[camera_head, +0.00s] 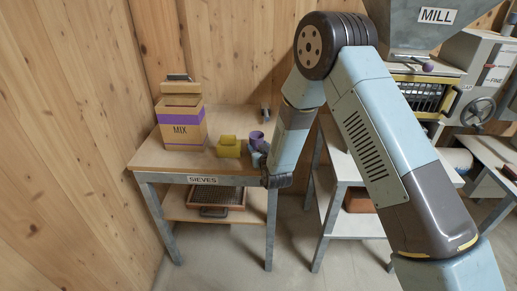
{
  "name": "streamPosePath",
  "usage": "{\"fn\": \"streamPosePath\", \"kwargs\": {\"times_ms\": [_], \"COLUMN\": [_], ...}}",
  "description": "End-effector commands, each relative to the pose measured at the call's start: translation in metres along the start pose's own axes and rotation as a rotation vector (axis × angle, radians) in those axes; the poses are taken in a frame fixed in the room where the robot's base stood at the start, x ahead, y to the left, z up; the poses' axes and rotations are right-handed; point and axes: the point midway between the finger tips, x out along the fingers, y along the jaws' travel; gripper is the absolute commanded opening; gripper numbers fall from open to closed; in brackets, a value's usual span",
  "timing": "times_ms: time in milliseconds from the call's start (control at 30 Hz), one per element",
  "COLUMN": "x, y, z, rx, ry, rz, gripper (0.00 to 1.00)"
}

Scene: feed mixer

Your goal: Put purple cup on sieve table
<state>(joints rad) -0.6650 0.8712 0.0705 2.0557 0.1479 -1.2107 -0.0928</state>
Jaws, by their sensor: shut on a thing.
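The sieve table (240,117) is a wooden-topped table with grey legs and a "SIEVES" label on its front edge. The purple cup (257,137) is upright at the table's right part, just right of a yellow block. My gripper (258,151) is at the cup, low on its near side, and is shut on it. My forearm and wrist hide the right side of the cup and part of the fingers. I cannot tell whether the cup's base touches the tabletop.
A "MIX" box (184,126) with a purple band stands at the table's left. The yellow block (229,147) sits close beside the cup. A sieve tray (216,195) lies on the lower shelf. A second table (343,168) and the mill (424,22) are to the right.

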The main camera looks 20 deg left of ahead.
Motion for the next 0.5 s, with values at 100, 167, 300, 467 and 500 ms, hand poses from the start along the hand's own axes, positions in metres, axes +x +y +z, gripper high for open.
{"fn": "streamPosePath", "kwargs": {"times_ms": [100, 167, 300, 467, 500], "x": [0.0003, 0.0003, 0.0004, 0.0004, 0.0004], "y": [-0.0002, -0.0003, -0.0004, -0.0004, -0.0004], "z": [0.0012, 0.001, 0.0023, 0.0027, 0.0027], "rx": [0.0, 0.0, 0.0, 0.0, 0.0], "ry": [0.001, 0.001, 0.001, 0.001, 0.001], "rz": [0.0, 0.0, 0.0, -0.001, -0.001], "gripper": [0.24, 0.24, 0.24, 0.71, 0.75]}}
